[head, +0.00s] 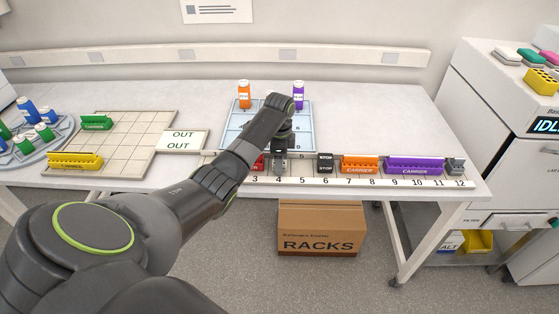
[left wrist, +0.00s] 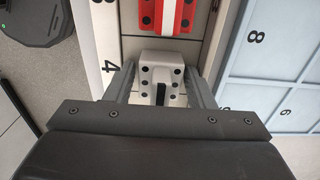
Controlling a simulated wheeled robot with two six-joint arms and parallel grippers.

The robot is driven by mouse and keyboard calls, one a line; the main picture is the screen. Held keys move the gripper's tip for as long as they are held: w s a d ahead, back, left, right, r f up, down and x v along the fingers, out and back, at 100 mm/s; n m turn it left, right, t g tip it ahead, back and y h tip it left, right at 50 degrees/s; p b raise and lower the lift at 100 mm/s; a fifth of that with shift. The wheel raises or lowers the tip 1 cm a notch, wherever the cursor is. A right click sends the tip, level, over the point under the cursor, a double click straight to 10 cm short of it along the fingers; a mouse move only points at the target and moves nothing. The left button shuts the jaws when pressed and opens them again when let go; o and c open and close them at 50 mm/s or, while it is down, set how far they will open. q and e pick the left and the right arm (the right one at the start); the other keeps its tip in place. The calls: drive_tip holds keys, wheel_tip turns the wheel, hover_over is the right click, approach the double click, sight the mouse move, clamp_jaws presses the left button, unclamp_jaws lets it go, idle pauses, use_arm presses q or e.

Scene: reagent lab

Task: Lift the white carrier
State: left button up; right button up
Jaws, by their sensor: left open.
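The white carrier (left wrist: 160,72) is a small white block with dark round spots, seen from above in the left wrist view. It sits by the number 4 on the numbered rail. My left gripper (left wrist: 162,88) is open, with one finger on each side of the white carrier; I cannot tell whether they touch it. In the head view my left gripper (head: 281,158) points down over the rail at slot 4 and hides most of what is there. My right gripper is not in view.
A red carrier (left wrist: 168,16) stands close beside the white one. Along the rail are a STOP block (head: 325,163), an orange carrier (head: 360,165) and a purple carrier (head: 413,165). A blue numbered tray (head: 236,121) lies behind. Slot 5 looks free.

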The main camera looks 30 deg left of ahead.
use_arm(q)
drive_tip(key=c, duration=0.8)
drive_tip(key=shift+o, duration=0.2)
drive_tip(key=shift+r, duration=0.1)
